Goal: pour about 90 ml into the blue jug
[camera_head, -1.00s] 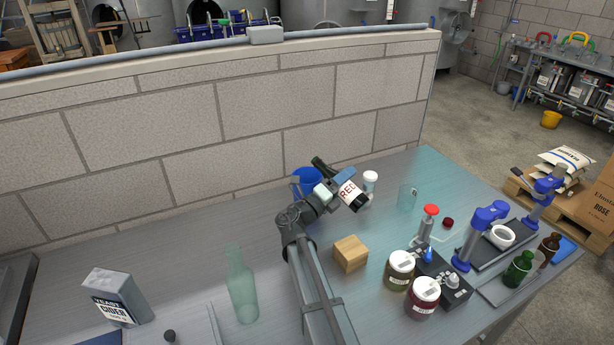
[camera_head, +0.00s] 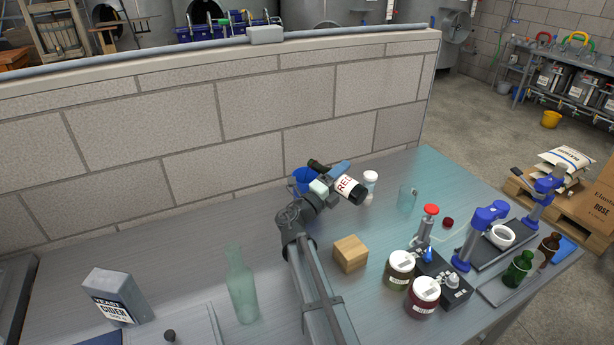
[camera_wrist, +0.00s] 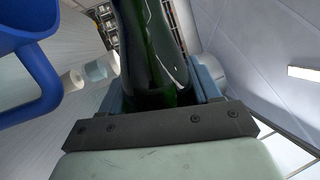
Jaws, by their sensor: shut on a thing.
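My gripper (camera_head: 331,182) is shut around a dark green bottle (camera_head: 350,188) with a white label marked "RED". The bottle is tipped over, its neck pointing to the upper left and its base to the lower right. The blue jug (camera_head: 302,178) stands on the bench near the wall, partly hidden by my gripper. The bottle's neck is above the jug's right side; I cannot tell whether liquid is flowing. In the wrist view the bottle (camera_wrist: 152,55) sits between the fingers, and the jug (camera_wrist: 28,80) is at the left edge.
A white-capped jar (camera_head: 370,180) stands just right of the bottle, with a clear glass (camera_head: 407,198) beyond. A wooden block (camera_head: 350,253), two labelled jars (camera_head: 400,268) and blue-headed bench devices (camera_head: 480,225) stand to the right. A pale bottle (camera_head: 241,285) is at front left. The block wall (camera_head: 230,130) runs behind.

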